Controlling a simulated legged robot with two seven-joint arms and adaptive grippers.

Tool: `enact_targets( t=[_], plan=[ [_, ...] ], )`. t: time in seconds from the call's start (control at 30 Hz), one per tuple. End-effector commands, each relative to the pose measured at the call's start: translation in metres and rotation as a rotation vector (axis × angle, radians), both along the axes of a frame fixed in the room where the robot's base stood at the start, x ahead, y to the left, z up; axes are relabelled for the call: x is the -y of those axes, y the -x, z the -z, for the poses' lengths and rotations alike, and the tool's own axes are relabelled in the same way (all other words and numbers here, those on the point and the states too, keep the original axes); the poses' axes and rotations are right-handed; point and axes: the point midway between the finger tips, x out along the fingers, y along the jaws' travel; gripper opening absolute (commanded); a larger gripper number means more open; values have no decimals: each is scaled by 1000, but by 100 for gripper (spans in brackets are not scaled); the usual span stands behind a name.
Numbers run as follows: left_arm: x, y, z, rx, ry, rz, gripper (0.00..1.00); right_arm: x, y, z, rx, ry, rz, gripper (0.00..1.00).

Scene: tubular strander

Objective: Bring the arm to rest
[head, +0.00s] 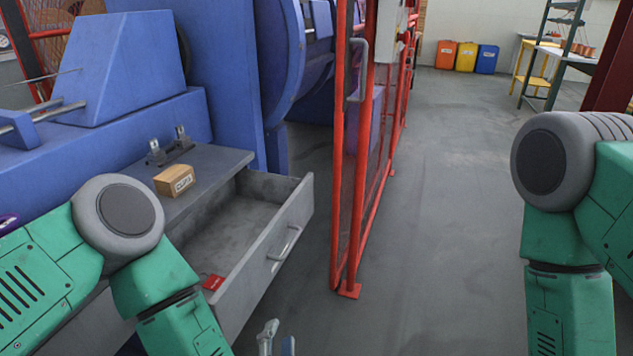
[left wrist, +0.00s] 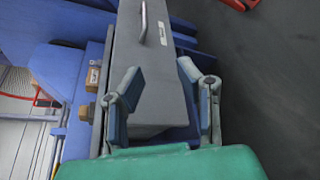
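My left arm comes in from the left in the head view, bent downward. The fingertips of my left gripper (head: 276,340) show at the bottom edge, in front of the open drawer's front. In the left wrist view my left gripper (left wrist: 163,85) has its two fingers spread apart with nothing between them. The grey drawer (left wrist: 150,75) lies beyond the fingers. My right arm hangs at the right of the head view, and its gripper is out of the picture.
The grey drawer (head: 285,225) stands pulled out, with a red item (head: 213,283) inside. A small wooden block (head: 174,180) sits on the grey top beside the blue machine (head: 125,70). A red mesh gate (head: 365,170) stands right of the drawer. The grey floor (head: 440,220) beyond is clear.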

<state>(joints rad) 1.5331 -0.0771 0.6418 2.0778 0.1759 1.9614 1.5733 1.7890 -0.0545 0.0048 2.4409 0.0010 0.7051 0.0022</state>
Motion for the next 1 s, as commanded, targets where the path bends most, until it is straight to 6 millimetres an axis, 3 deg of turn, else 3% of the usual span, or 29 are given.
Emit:
enact_targets(
  t=[0.37,0.57,0.67,0.77,0.9,1.0],
  plan=[
    [-16,21,27,-174,-385,277,31,0,-1,-18,1,0,0,40],
    [-43,48,48,-311,-699,534,31,0,0,-32,1,0,0,40],
    [-68,72,57,-399,-899,722,31,0,0,-42,0,0,0,40],
    [-108,107,62,-506,-1131,982,31,0,0,-54,0,0,0,40],
    [-169,163,55,-637,-1370,1385,31,0,0,-70,0,0,0,40],
    [-197,191,47,-685,-1439,1584,31,0,-1,-75,1,0,0,40]
  ],
)
